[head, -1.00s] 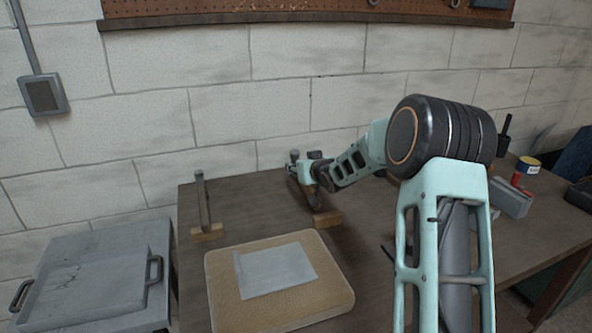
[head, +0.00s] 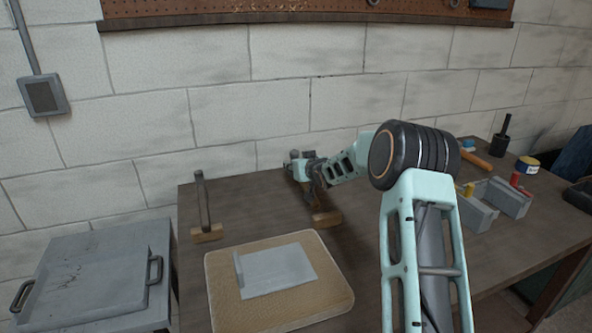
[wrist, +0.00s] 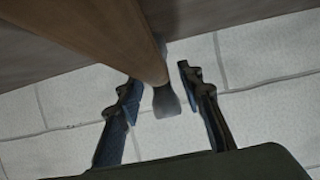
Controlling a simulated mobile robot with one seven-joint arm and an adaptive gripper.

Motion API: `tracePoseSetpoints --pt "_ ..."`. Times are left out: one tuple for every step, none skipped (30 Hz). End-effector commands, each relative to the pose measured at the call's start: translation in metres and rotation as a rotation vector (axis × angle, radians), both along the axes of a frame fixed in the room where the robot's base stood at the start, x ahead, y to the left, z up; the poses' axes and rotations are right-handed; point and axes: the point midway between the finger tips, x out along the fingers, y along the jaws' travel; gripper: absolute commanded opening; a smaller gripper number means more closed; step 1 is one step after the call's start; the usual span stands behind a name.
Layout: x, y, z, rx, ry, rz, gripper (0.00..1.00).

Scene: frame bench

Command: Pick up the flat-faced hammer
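In the wrist view, a brown wooden handle-like shaft (wrist: 105,38) runs down from the upper left to a flared grey metal end (wrist: 167,101). I take this to be the hammer; its striking face does not show clearly. My gripper (wrist: 158,76) is open, with one finger on each side of the shaft's lower end. I cannot tell whether either finger touches it. In the head view, my gripper (head: 300,172) is at the back of the bench, by a small grey upright piece (head: 295,154) and above a wooden block (head: 327,218). My gripper and wrist hide much there.
A dark upright post on a wooden block (head: 207,234) stands at left. A tan pad (head: 227,307) with a grey plate (head: 277,270) lies in front. The wall is close behind.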

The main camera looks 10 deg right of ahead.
Motion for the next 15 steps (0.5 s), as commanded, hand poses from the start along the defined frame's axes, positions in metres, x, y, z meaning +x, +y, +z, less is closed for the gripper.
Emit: tracePoseSetpoints --pt "0.0000 -0.0001 0.0001 0.000 0.000 0.000 0.26" --pt "0.0000 -0.0001 0.0001 0.000 0.000 0.000 0.23" --pt "-0.0001 0.0000 0.0001 0.000 0.000 0.000 0.19" --pt "-0.0001 -0.0001 0.0002 0.000 0.000 0.000 0.15" --pt "-0.0001 -0.0001 0.0002 0.000 0.000 0.000 0.12" --pt "-0.0001 -0.0001 0.0002 0.000 0.000 0.000 0.08" --pt "-0.0001 -0.0001 0.0002 0.000 0.000 0.000 0.04" --pt "-0.0001 -0.0001 0.0002 0.000 0.000 0.000 0.01" --pt "-0.0001 -0.0001 0.0002 0.000 0.000 0.000 0.00" --pt "-0.0001 -0.0001 0.0002 0.000 0.000 0.000 0.00" --pt "-0.0001 -0.0001 0.0002 0.000 0.000 0.000 0.00" --pt "-0.0001 -0.0001 0.0002 0.000 0.000 0.000 0.00" --pt "-0.0001 -0.0001 0.0002 0.000 0.000 0.000 0.00" --pt "-0.0001 -0.0001 0.0002 0.000 0.000 0.000 0.00" --pt "-0.0001 -0.0001 0.0002 0.000 0.000 0.000 0.00"
